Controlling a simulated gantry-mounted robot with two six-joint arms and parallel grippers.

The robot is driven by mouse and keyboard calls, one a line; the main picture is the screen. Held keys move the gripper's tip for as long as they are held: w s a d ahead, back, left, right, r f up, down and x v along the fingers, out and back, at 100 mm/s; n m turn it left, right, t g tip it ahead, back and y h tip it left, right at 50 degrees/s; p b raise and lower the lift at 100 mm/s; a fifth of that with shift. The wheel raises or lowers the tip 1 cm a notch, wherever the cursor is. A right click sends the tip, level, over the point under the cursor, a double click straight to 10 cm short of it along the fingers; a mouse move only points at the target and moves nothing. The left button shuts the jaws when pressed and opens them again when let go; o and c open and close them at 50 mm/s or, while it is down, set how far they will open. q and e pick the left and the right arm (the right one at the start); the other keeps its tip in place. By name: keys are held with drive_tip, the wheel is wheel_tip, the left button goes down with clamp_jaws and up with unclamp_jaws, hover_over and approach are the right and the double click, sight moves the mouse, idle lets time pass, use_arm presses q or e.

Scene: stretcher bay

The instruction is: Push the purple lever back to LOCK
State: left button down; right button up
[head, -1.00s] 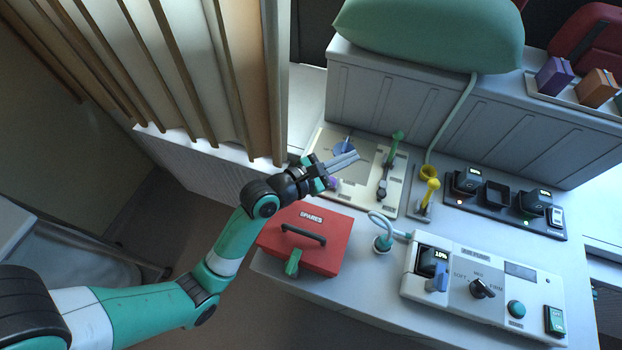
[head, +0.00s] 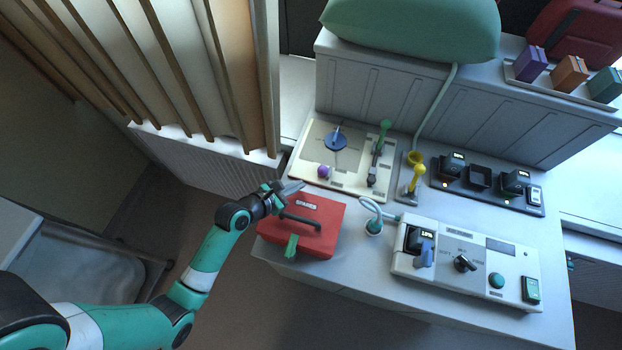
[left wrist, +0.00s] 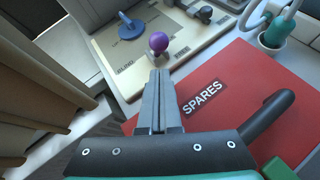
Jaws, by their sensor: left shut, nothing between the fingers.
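The purple lever shows as a round purple knob (head: 323,171) near the front left of the cream panel (head: 352,178). In the left wrist view the purple knob (left wrist: 158,41) is just beyond my fingertips, with a clear gap that I cannot measure. My left gripper (head: 301,185) is shut and empty, over the back left edge of the red SPARES box, pointing toward the panel. Its fingers (left wrist: 160,75) are together in the left wrist view. My right gripper is not in view.
The red SPARES box (head: 327,211) with a dark handle stands in front of the panel. A blue knob (head: 335,141) and a green-topped lever (head: 385,126) are also on the panel. A yellow lever (head: 419,167) stands to the right.

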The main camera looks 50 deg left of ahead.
sight(324, 170)
use_arm(q)
drive_tip(key=b+x, duration=0.1)
drive_tip(key=x, duration=0.6)
drive_tip(key=shift+b, duration=0.4)
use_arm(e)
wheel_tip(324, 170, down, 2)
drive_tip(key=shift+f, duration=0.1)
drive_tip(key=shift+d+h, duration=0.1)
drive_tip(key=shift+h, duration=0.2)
